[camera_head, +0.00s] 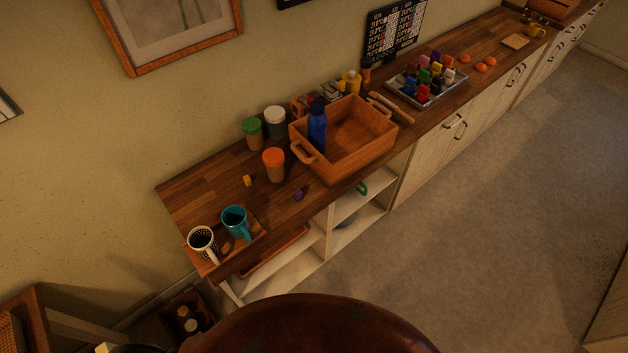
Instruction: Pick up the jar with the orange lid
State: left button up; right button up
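The jar with the orange lid (274,168) stands upright on the wooden countertop, left of the wooden crate (357,163) and apart from it. Its body looks brownish and see-through. A jar with a green lid (252,134) and a jar with a white lid (275,122) stand behind it, nearer the wall. Neither of my grippers can be made out in the head view.
A blue bottle (317,126) stands in the crate. A teal mug (235,222) and a patterned mug (203,243) stand at the counter's near end. Open shelves (343,211) lie below.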

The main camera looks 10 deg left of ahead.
aim_at(277, 175)
jog(key=u, duration=0.95)
jog(key=i, duration=0.8)
jog(key=u, duration=0.4)
